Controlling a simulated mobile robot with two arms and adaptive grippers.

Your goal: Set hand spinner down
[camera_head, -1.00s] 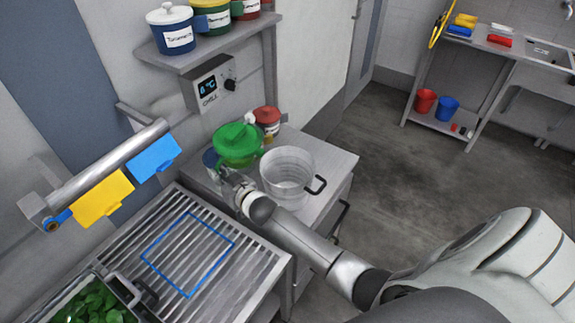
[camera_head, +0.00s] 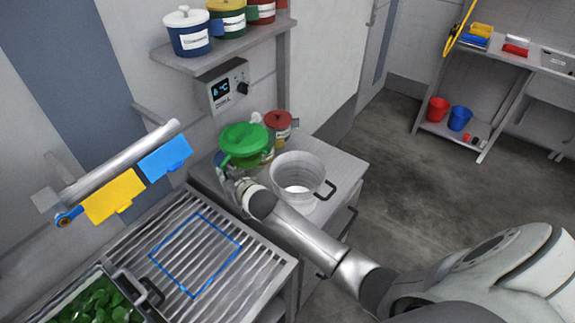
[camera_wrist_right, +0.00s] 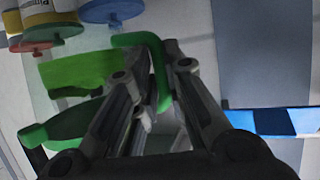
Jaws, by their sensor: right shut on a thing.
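The hand spinner (camera_head: 243,140) has a wide green top and shows at the back left of the grey side counter in the head view. My right gripper (camera_head: 228,178) is at its near left side. In the wrist view my right gripper (camera_wrist_right: 160,85) is shut on a green looped handle of the spinner (camera_wrist_right: 128,40), which passes between the fingers. The spinner's underside is mostly hidden by the gripper and the clear tub, so I cannot tell whether it touches the counter. My left gripper is not in view.
A clear tub (camera_head: 298,165) with a dark handle stands right of the spinner. A red-lidded jar (camera_head: 278,120) is close behind. A ribbed drainboard (camera_head: 215,283) with a blue outlined square lies at the near left. A shelf of pots (camera_head: 225,48) hangs above.

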